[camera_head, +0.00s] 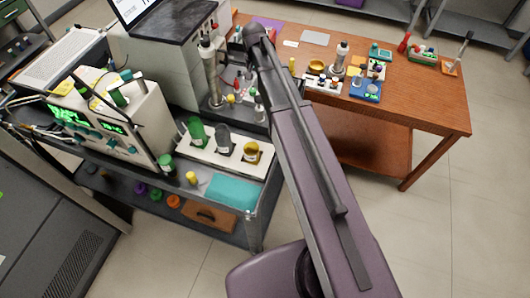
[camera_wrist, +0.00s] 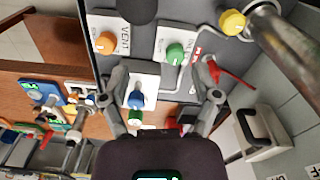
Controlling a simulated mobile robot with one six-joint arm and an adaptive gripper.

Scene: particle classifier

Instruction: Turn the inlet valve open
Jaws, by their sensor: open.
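Several valve knobs on a panel show in the wrist view. An orange knob (camera_wrist: 106,43) sits on a white plate that seems to read VENT. A green knob (camera_wrist: 174,52) sits on a second labelled plate whose words I cannot read surely. A blue knob (camera_wrist: 136,98) is on a white plate. I cannot tell which knob is the inlet valve. My gripper (camera_wrist: 163,75) is open. The blue knob shows between its fingers, nearer the left one, with no clear contact. In the head view my arm hides the gripper and the panel.
A yellow knob (camera_wrist: 232,22) sits beside a metal cylinder at the upper right of the wrist view. A wooden table (camera_head: 440,112) with small instruments stands at the right. A cart (camera_head: 257,205) with a bottle rack (camera_head: 190,155) and a teal tray (camera_head: 232,190) stands at the left.

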